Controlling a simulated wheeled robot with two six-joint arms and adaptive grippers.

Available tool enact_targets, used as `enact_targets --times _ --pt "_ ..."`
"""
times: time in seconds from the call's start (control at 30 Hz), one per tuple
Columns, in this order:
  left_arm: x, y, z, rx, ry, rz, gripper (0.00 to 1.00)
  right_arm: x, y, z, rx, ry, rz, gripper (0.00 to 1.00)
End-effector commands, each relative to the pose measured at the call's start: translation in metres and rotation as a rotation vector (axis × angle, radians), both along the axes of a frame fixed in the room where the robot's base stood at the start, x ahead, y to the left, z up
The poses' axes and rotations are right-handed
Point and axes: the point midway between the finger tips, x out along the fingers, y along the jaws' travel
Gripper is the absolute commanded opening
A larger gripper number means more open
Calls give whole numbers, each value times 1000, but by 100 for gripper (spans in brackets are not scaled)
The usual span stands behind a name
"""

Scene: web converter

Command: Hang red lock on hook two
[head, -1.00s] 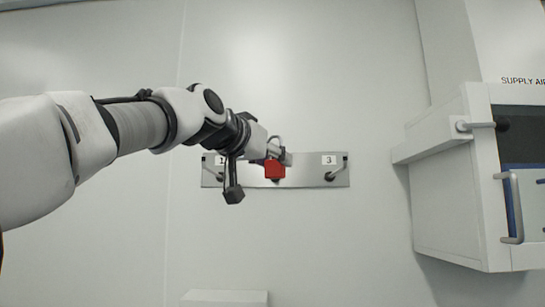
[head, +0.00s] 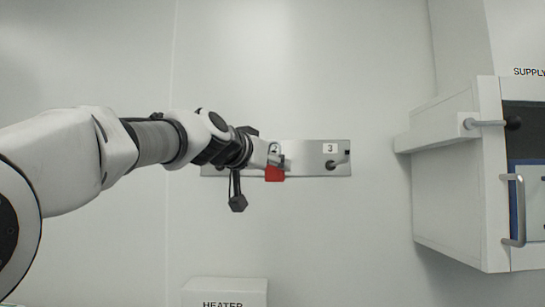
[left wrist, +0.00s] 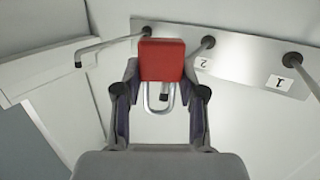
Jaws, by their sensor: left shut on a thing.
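The red lock (head: 274,174) is held in my left gripper (head: 276,157), in front of the hook plate (head: 306,149). In the left wrist view the red lock (left wrist: 161,60) has its metal shackle (left wrist: 158,98) between the two fingers of my left gripper (left wrist: 160,92), which is shut on it. Hook two (left wrist: 208,42) sticks out of the plate close beside the lock. Its outer end runs behind the lock and finger, so I cannot tell whether it passes through the shackle. In the head view hook two is hidden. My right gripper is not in view.
Hook three (head: 331,165) is free to the right of the lock. Hook one (left wrist: 292,60) shows in the left wrist view and is empty. A white cabinet with handles (head: 455,175) stands at the right. A heater box (head: 225,289) is below. The wall between is clear.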

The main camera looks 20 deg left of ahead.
Motion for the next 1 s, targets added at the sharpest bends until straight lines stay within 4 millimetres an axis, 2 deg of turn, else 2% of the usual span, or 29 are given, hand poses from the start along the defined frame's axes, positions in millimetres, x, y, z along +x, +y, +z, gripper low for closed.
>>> enact_targets --times 0.53,0.6,0.8,1.0 --pt "38 11 -2 -1 0 0 0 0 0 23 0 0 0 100" --pt "40 12 -11 -1 -1 0 0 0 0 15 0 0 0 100" --pt "47 14 -23 -1 0 0 0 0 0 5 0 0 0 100" --pt "49 14 -29 0 -1 0 0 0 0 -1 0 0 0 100"
